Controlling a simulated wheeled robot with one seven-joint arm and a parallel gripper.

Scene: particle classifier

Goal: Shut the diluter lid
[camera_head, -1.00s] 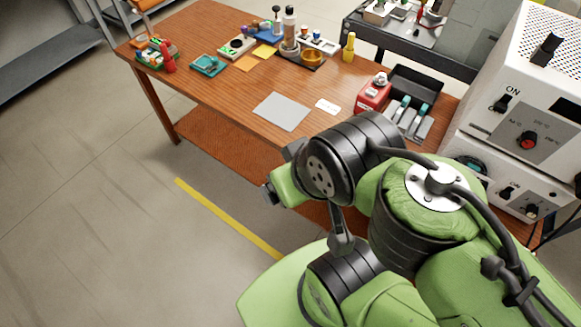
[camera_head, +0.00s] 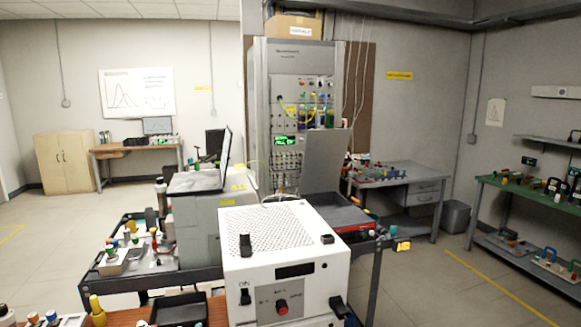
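A flat grey panel (camera_head: 327,160) stands raised and slightly tilted near the middle of the head view. It rises behind a low dark tray-like unit (camera_head: 338,213) with a red edge, on the cart behind the white box. The panel looks like an open lid, but I cannot tell for sure that it is the diluter's. A grey boxy instrument (camera_head: 205,222) stands left of it, with a thin dark screen or flap (camera_head: 225,147) upright on top. My gripper and arm are out of view.
A white control box (camera_head: 285,255) with black knobs and a red knob stands close in front, partly blocking the cart (camera_head: 150,276). A tall grey rack (camera_head: 295,80) stands behind. A grey desk (camera_head: 405,179) and green-topped bench (camera_head: 530,192) are at right. Floor (camera_head: 440,285) is clear at right.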

